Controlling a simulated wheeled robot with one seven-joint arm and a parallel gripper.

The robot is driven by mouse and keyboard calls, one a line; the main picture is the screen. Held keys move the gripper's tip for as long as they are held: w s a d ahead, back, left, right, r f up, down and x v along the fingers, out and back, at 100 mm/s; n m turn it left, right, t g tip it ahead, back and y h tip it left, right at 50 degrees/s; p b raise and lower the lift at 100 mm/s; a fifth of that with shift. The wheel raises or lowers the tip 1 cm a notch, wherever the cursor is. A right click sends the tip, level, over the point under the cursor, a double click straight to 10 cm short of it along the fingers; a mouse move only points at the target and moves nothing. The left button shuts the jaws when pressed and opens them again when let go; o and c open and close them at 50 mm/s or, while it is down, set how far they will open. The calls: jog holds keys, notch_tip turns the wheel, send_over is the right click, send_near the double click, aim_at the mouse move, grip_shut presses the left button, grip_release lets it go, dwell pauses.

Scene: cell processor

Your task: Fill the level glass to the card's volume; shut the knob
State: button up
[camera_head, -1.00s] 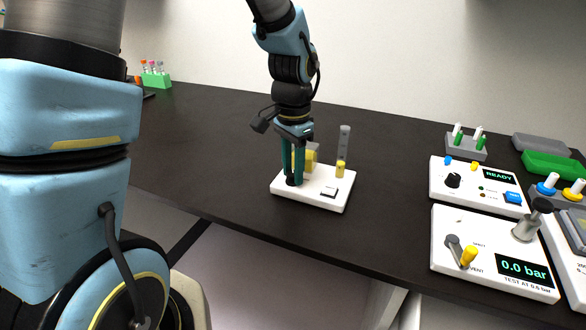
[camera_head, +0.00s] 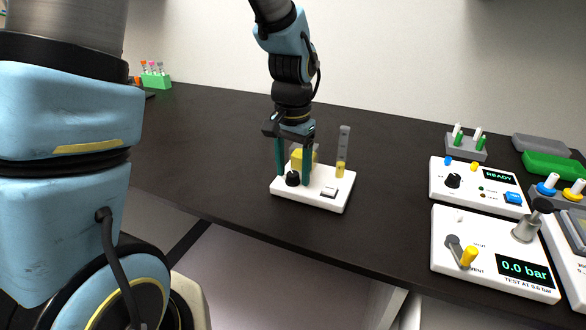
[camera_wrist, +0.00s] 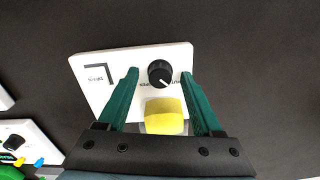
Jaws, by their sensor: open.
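A white base (camera_head: 320,200) on the dark bench carries a black knob (camera_head: 293,179), a yellow tank (camera_head: 303,158) and an upright level glass (camera_head: 343,150). Yellow liquid stands in the lower part of the glass. My gripper (camera_head: 292,181) points down with its green fingers open, one on each side of the knob. In the wrist view the knob (camera_wrist: 160,73) lies between the spread fingertips, with a gap on both sides; its white pointer line aims to the lower right. The glass is not seen there. I cannot make out the card or its volume.
To the right stand a white READY panel (camera_head: 478,188) and a pressure panel (camera_head: 493,252) reading 0.0 bar. A green tube rack (camera_head: 155,80) is at the far left. The bench between my gripper and the panels is clear.

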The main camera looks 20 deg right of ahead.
aim_at(293, 173)
notch_tip(293, 173, up, 11)
jog(key=b, duration=0.1)
jog(key=shift+b, duration=0.35)
jog(key=shift+f, duration=0.1)
dwell(0.4)
jog(key=a+f+n, duration=0.4)
jog(key=a, duration=0.9)
jog(key=a+f+n+t, duration=0.1)
jog(key=a+f+n, duration=0.4)
jog(key=a, duration=0.7)
jog(key=shift+w+a+t, duration=0.3)
jog(key=shift+w+a, duration=0.1)
jog(key=shift+w, duration=0.05)
